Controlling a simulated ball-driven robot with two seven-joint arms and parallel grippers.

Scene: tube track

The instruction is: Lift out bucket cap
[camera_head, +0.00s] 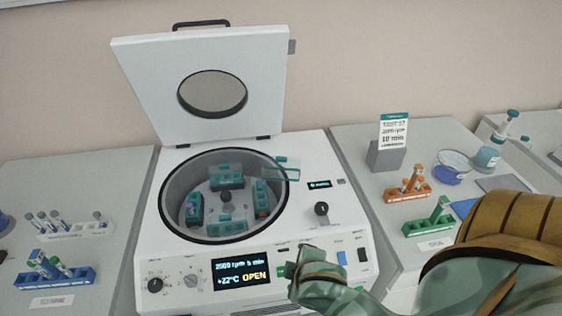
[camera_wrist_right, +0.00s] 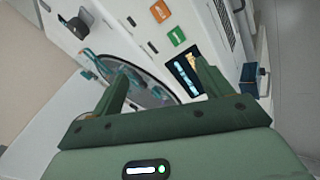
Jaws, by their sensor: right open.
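The centrifuge (camera_head: 147,259) stands open with its lid (camera_head: 150,75) raised. Its round bowl (camera_head: 175,200) holds several teal buckets around a grey hub. The buckets at the back (camera_head: 226,176), left (camera_head: 193,208), right (camera_head: 262,198) and front (camera_head: 226,227) show. A clear teal cap-like piece (camera_head: 282,172) lies across the bowl's right rear rim; I cannot tell exactly how it rests. My right gripper (camera_head: 298,262) is in front of the control panel, apart from the buckets. In the right wrist view its fingers (camera_wrist_right: 163,82) are spread and empty. My left gripper is out of view.
At right stand an orange tube rack (camera_head: 407,192), a green rack (camera_head: 428,226), a sign on a grey stand (camera_head: 388,155) and a blue bowl (camera_head: 450,172). At left are a white rack (camera_head: 80,230) and a blue rack (camera_head: 40,278).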

